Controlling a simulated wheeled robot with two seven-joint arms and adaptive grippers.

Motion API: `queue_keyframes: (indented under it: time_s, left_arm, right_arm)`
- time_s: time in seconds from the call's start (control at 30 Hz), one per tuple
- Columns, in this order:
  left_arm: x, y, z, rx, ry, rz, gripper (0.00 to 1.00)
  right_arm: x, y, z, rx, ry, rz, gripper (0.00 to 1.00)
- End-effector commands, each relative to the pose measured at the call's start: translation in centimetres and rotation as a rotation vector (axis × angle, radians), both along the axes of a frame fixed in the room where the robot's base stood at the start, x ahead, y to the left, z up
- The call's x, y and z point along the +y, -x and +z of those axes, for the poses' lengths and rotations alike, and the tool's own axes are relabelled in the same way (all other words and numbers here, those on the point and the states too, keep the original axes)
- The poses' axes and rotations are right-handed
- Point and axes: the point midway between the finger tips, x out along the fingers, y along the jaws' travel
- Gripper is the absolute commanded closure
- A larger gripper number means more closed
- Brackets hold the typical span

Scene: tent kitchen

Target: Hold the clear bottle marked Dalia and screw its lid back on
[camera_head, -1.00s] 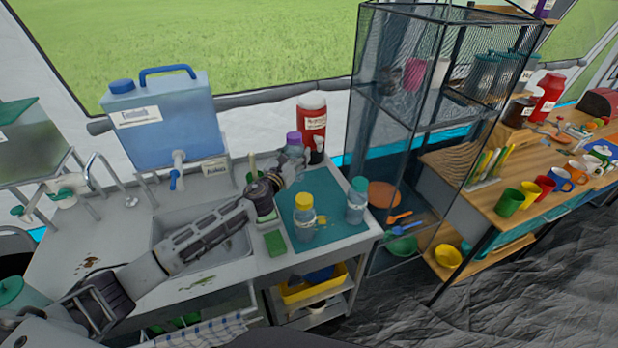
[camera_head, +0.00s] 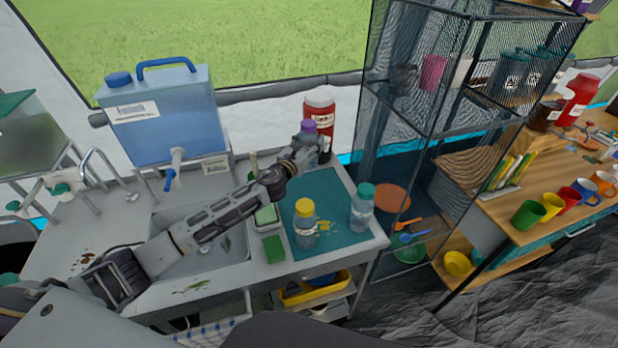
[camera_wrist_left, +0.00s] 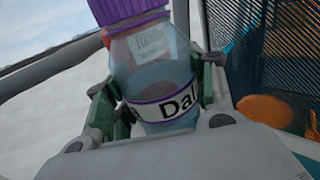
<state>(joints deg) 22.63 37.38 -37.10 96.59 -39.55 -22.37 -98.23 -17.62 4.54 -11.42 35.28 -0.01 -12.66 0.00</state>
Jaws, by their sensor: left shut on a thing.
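The clear bottle marked Dalia (camera_wrist_left: 150,75) has a purple-bordered label that reads "Dal", partly hidden. A purple lid (camera_wrist_left: 128,8) sits on its top in the left wrist view; I cannot tell how tightly. The lid also shows in the head view (camera_head: 308,127) at the back of the teal mat (camera_head: 318,182). My left gripper (camera_head: 303,153) is shut on the bottle's body, with green-padded fingers on both sides in the left wrist view (camera_wrist_left: 158,92). The arm hides most of the bottle in the head view. My right gripper is not in view.
A red container (camera_head: 320,112) stands close behind the bottle. A yellow-lidded bottle (camera_head: 305,228) and a teal-lidded bottle (camera_head: 362,212) stand nearer on the mat. A green sponge (camera_head: 274,249) lies beside the sink (camera_head: 225,242). A mesh rack (camera_head: 412,110) stands to the right.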

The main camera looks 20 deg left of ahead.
Motion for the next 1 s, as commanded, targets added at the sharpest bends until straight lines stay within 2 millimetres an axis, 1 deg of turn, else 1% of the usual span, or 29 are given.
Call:
queue_keyframes:
  time_s: [0.2, 0.37, 0.43, 0.6, 0.7, 0.87, 1.0]
  left_arm:
    - [-0.1, 0.1, -2.8, 0.004, 0.002, 0.001, 1.00]
    - [0.0, 0.0, -4.9, 0.004, 0.003, 0.001, 1.00]
    - [0.0, 0.0, -5.4, 0.002, 0.004, 0.001, 1.00]
    - [0.0, 0.0, -6.0, 0.001, 0.001, 0.000, 1.00]
    - [0.0, 0.0, -5.9, 0.000, 0.001, 0.000, 1.00]
    - [0.0, 0.0, -5.9, 0.000, 0.001, 0.000, 1.00]
    - [0.0, 0.0, -6.4, 0.001, 0.002, 0.001, 1.00]
  right_arm:
    - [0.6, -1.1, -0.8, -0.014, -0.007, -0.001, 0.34]
    - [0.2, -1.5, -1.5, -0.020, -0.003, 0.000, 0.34]
    - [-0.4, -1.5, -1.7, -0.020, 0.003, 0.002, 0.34]
    - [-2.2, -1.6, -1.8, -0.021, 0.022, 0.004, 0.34]
    - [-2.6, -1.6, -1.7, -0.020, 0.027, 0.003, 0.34]
    - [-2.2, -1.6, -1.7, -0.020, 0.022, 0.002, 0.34]
    - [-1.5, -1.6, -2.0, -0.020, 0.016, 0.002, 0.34]
